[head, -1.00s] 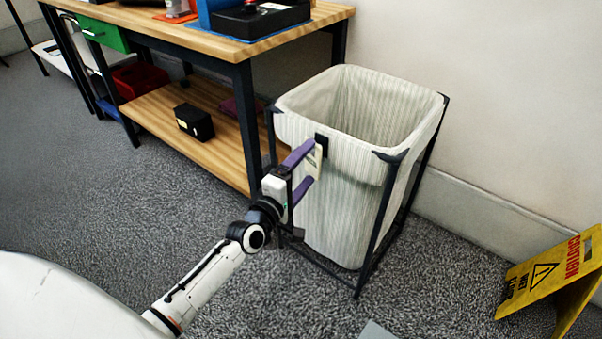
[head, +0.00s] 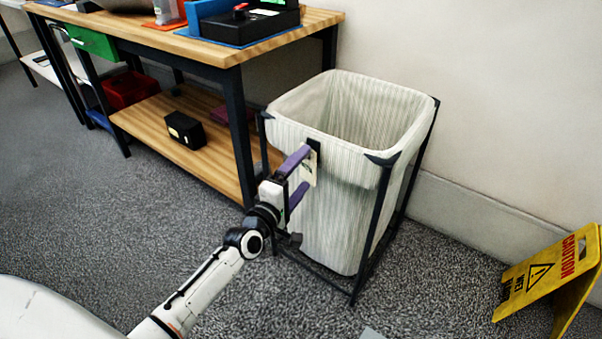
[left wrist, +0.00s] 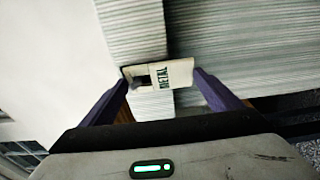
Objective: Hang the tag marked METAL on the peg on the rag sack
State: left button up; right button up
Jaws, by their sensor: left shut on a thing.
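The cream tag marked METAL (left wrist: 176,74) is pinched between the purple fingers of my left gripper (left wrist: 161,77). It also shows in the head view (head: 311,168), against the near face of the rag sack (head: 335,215). The rag sack is a striped fabric bag in a dark frame. The dark peg mount (head: 314,146) is on the sack's upper front, right by the tag's top. In the left wrist view, something dark shows in the tag's opening; I cannot tell whether the peg passes through it. My left gripper in the head view (head: 306,169) is shut on the tag.
A wooden workbench (head: 290,27) with a lower shelf stands left of the sack, close to my left arm. A black box (head: 184,130) sits on that shelf. A yellow caution sign (head: 545,275) stands at the right. Carpet in front of the sack is mostly clear.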

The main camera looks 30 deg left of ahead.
pick_arm(q)
jog(key=o, duration=1)
pick_arm(e)
jog(key=shift+s+f, duration=0.1)
jog(key=shift+s, duration=0.1)
pick_arm(q)
jog(key=shift+s, duration=0.45)
jog(key=s+p, duration=0.2)
jog(key=s, duration=0.7)
jog(key=shift+s, duration=0.2)
pick_arm(e)
jog(key=shift+s+d+r, duration=0.25)
jog(key=shift+d+r, duration=0.2)
jog(key=shift+r, duration=0.2)
